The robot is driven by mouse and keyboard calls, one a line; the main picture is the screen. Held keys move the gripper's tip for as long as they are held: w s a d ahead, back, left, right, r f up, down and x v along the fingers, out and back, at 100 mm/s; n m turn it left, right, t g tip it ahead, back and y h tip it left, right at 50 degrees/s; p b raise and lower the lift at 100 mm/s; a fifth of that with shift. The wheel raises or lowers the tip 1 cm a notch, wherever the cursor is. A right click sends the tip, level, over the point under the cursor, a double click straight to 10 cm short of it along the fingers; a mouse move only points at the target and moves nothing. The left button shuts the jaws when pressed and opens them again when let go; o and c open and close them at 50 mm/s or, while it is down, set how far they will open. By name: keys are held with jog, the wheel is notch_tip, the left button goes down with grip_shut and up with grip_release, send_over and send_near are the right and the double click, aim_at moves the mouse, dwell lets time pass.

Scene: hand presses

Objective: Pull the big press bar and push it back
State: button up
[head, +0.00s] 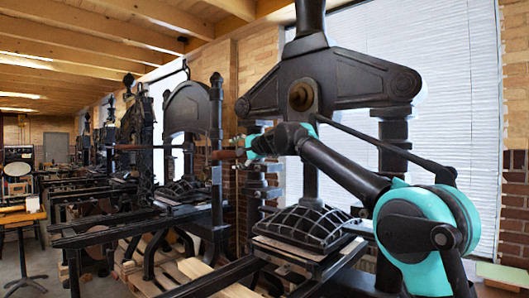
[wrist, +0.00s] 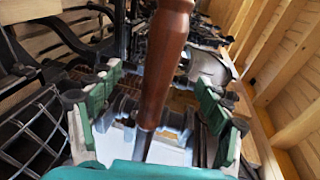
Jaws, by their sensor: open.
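The big press (head: 345,78) is black and stands upright at the right in the head view. A reddish-brown wooden handle (head: 226,154) of a press bar shows just left of my gripper (head: 246,150). In the wrist view the handle (wrist: 164,60) runs lengthwise between the two green-padded fingers of my gripper (wrist: 156,88). The fingers are open, with a visible gap on both sides of the handle. My arm crosses in front of the press and hides part of it, and I cannot see where the bar joins it.
A dark ribbed plate (head: 305,226) lies on the press bed below my arm. A second black press (head: 192,108) stands behind to the left, with more presses in a row beyond. A wooden stool (head: 22,218) stands at the far left. Timber pieces lie low in front.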

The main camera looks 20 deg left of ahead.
jog(key=v, duration=0.6)
jog(key=shift+d, duration=0.15)
dwell(0.4)
jog(key=s+d+f+n+g+h, duration=0.1)
jog(key=s+d+f+n+h, duration=0.15)
jog(key=d+f, duration=1.4)
jog(key=s+d+f+n+h, duration=0.15)
jog(key=d+f+h, duration=0.25)
jog(key=d+f, duration=1.3)
jog(key=s+d+f+n+g+h, duration=0.2)
jog(key=s+d+f+h, duration=0.5)
jog(key=s+d+f, duration=1.8)
notch_tip(320, 180, down, 2)
jog(key=shift+s+f+g, duration=0.25)
jog(key=shift+s+g, duration=0.05)
jog(key=shift+g, duration=0.1)
